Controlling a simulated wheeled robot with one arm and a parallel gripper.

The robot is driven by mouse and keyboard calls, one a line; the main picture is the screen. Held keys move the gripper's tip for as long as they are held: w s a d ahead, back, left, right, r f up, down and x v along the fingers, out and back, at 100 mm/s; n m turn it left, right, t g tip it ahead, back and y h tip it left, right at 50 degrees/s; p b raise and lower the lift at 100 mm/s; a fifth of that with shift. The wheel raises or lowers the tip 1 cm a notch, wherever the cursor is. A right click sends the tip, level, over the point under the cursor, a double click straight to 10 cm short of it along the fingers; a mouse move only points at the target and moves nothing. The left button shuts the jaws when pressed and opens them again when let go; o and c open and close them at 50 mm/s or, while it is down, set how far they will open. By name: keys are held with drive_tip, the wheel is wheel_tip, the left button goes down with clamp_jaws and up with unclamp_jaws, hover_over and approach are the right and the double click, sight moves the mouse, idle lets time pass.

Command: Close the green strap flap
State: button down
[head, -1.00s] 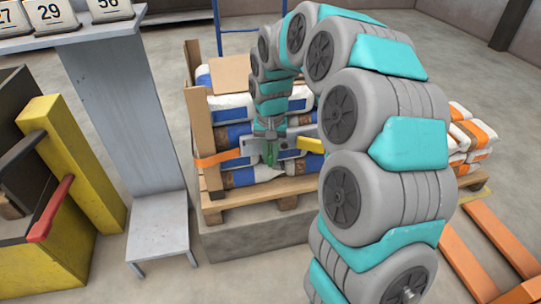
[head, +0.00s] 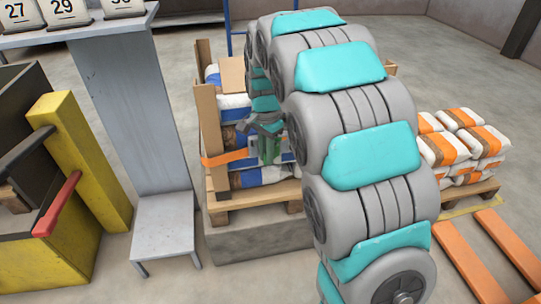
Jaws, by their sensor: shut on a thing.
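The pallet load of blue-and-white bags (head: 264,178) stands in the middle, partly hidden by my arm. An orange strap (head: 224,158) runs across its front from the left wooden post. A green flap (head: 268,151) shows at the front of the load, at the right end of the orange strap. My gripper (head: 269,134) is at this flap and shut on it. The flap stands roughly upright. My arm hides the area to its right, and the gripper covers part of the fitting behind the flap.
Wooden posts (head: 208,110) edge the load on its pallet (head: 232,197). A grey stand (head: 165,215) and a yellow machine with a red handle (head: 57,204) are at left. Orange-striped bags (head: 462,142) and orange forks (head: 485,262) are at right. Open floor lies between.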

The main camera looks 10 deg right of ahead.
drive_tip(key=shift+w+a+m, duration=0.25)
drive_tip(key=shift+w+m, duration=0.25)
drive_tip(key=shift+m, duration=0.6)
drive_tip(key=c, duration=0.8)
unclamp_jaws()
drive_tip(key=shift+c, duration=0.2)
